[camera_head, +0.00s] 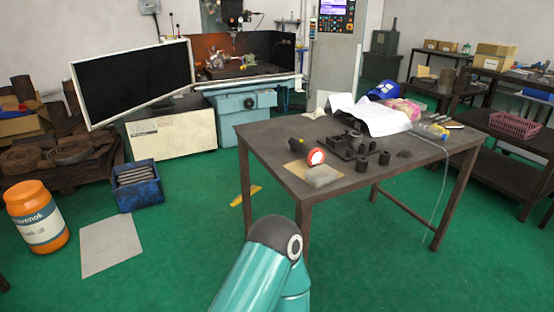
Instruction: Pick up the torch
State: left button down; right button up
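What looks like the torch (316,157) lies on the dark table (250,137) near its front left corner. It shows a round white face with a red rim turned toward me. A dark piece with a yellow-orange part (298,143) sits just behind it to the left; I cannot tell if it belongs to the torch. One of my teal arms comes up from the bottom middle, in front of the table. Neither gripper shows, and nothing is seen touching the torch.
A clear block (321,176) lies just in front of the torch on brown card. Dark metal parts (355,143) stand to its right, with white paper (370,115) behind. A blue crate (137,187) and an orange container (37,216) stand on the green floor at left.

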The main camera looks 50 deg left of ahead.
aim_at(314, 157)
jog(key=u, duration=0.6)
jog(key=k, duration=0.15)
jog(key=z, duration=1.25)
jog(key=i, duration=0.1)
jog(key=u, duration=2.6)
jog(key=i, duration=1)
jog(key=z, duration=0.15)
jog(key=k, duration=0.85)
jog(key=u, duration=0.15)
jog(key=i, duration=0.8)
